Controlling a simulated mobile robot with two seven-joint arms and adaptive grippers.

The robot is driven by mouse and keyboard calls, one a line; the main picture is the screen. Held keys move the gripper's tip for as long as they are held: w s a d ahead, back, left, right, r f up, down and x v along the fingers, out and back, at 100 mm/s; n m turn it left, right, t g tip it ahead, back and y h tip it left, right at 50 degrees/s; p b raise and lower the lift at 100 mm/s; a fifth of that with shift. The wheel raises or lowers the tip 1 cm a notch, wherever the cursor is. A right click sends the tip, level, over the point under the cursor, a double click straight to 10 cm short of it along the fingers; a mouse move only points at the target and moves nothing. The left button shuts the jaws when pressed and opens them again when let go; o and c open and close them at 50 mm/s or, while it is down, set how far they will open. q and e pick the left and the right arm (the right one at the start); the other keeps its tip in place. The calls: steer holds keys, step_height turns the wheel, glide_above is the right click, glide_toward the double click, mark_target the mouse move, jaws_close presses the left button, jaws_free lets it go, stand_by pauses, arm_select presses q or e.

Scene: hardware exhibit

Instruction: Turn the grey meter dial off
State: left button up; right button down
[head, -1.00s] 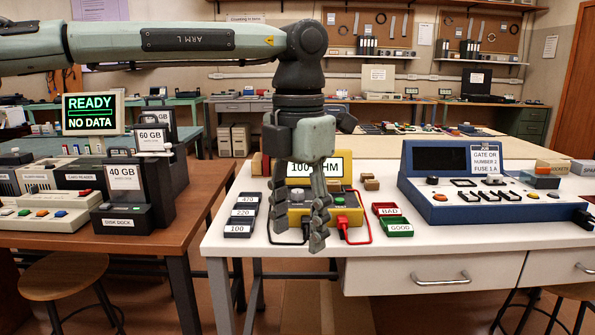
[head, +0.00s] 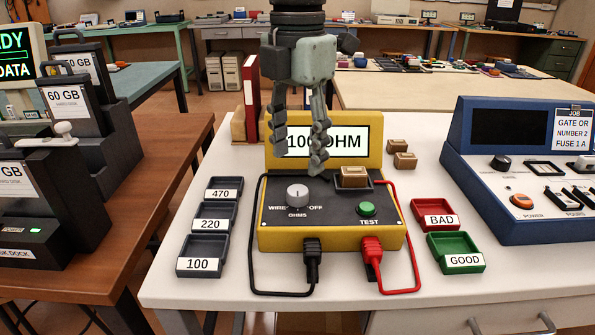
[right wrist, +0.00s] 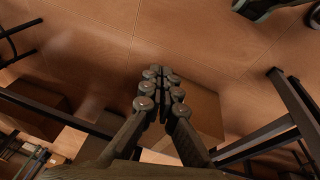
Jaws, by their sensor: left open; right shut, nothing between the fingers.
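The grey meter dial (head: 297,195) is a round knob on the dark top of the yellow meter (head: 330,242), between the words WIRE and OFF, above OHMS. Its white mark seems to point up and away from me, but I cannot tell its exact setting. My left gripper (head: 298,160) is open, fingers pointing down, in front of the 100 OHM display and above and behind the dial; it appears apart from the dial. My right gripper (right wrist: 161,75) is shut and empty above the floor in the right wrist view.
A brown block (head: 354,177) sits on the meter, near the green TEST button (head: 367,209). Black and red leads (head: 372,252) plug into its front. Bins stand left, red BAD (head: 436,215) and green GOOD (head: 456,252) trays right. A blue console (head: 525,190) is farther right.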

mark_target(298, 190)
arm_select(q)
step_height(298, 190, down, 5)
steer(key=shift+s+f, duration=0.1)
steer(key=shift+f, duration=0.5)
arm_select(e)
steer(key=shift+f, duration=0.6)
arm_select(q)
steer(key=shift+c, duration=0.2)
